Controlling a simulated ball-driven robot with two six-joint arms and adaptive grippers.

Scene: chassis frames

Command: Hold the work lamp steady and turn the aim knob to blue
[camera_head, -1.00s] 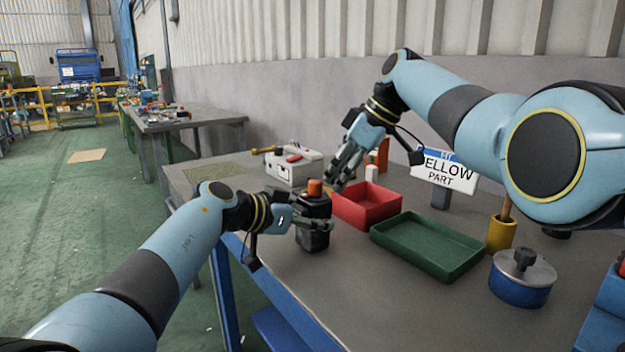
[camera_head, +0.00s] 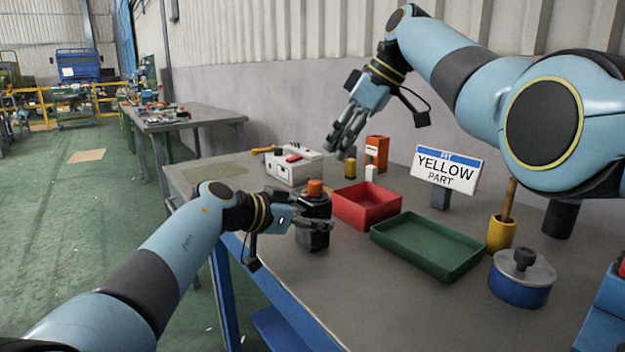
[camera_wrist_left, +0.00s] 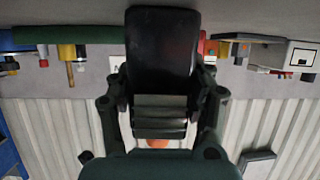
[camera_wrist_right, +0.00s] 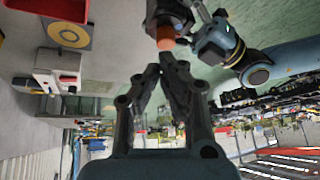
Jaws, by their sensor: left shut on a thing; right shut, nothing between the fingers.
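The work lamp (camera_head: 313,236) is a dark upright body with an orange knob (camera_head: 315,188) on top, near the table's left edge. My left gripper (camera_head: 322,224) is shut on the lamp's body from the left. In the left wrist view the dark body (camera_wrist_left: 160,50) sits between the fingers, with a bit of the orange knob (camera_wrist_left: 160,143) showing. My right gripper (camera_head: 342,152) is shut and empty, raised up behind the lamp. In the right wrist view its closed fingertips (camera_wrist_right: 162,72) point toward the orange knob (camera_wrist_right: 166,38), apart from it. No colour marks around the knob are readable.
A red tray (camera_head: 368,210) and a green tray (camera_head: 430,248) lie right of the lamp. A white box (camera_head: 293,172), an orange box (camera_head: 377,152) and a "YELLOW PART" sign (camera_head: 447,168) stand behind. A yellow cup (camera_head: 500,235) and a blue pot (camera_head: 520,290) stand right. The front tabletop is clear.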

